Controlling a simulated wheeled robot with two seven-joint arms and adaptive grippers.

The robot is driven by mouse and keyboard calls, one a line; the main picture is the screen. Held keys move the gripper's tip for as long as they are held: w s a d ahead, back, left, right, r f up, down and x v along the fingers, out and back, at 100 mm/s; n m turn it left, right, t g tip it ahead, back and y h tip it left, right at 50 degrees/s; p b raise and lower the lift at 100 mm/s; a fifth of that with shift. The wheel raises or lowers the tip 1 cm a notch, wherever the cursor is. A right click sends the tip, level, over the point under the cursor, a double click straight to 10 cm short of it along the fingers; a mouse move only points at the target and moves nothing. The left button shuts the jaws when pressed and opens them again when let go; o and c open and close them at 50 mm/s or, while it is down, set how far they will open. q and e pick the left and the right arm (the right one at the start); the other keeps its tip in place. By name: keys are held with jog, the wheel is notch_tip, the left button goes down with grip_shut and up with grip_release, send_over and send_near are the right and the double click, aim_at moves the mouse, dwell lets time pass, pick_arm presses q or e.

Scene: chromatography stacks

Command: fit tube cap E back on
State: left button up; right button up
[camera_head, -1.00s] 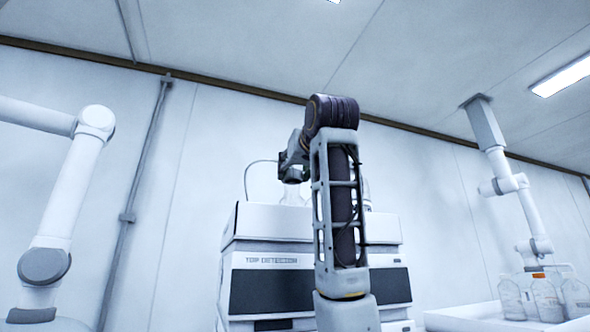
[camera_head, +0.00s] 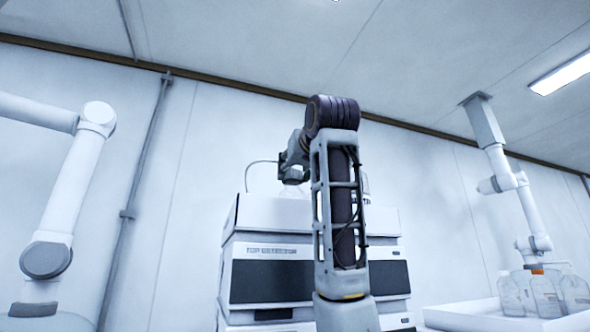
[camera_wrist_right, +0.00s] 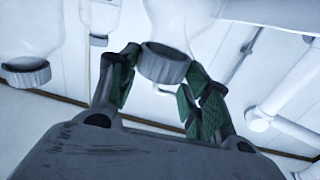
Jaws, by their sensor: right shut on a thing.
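My right gripper (camera_wrist_right: 160,85) has its green-padded fingers on either side of a grey ribbed cap (camera_wrist_right: 163,62). It is shut on this cap. The cap lies against the neck end of a clear bottle (camera_wrist_right: 180,15); I cannot tell whether it is seated. No letter on it is readable. In the head view the right gripper (camera_head: 292,174) is above the top of the detector stack (camera_head: 270,212), partly hidden by my own arm. The bottle under it is barely visible. My left gripper is not in view.
In the head view, a white tray (camera_head: 460,316) with several bottles is at right. White jointed arms stand at left (camera_head: 70,185) and right (camera_head: 515,190).

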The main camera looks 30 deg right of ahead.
jog(key=shift+f+b, duration=0.45)
jog(key=shift+f, duration=0.1)
dwell(0.4)
jog(key=o, duration=1.5)
jog(key=shift+r, duration=0.2)
jog(key=shift+r+p, duration=1.1)
jog(key=shift+p, duration=0.05)
jog(key=shift+r+p, duration=0.35)
jog(key=shift+r, duration=1.9)
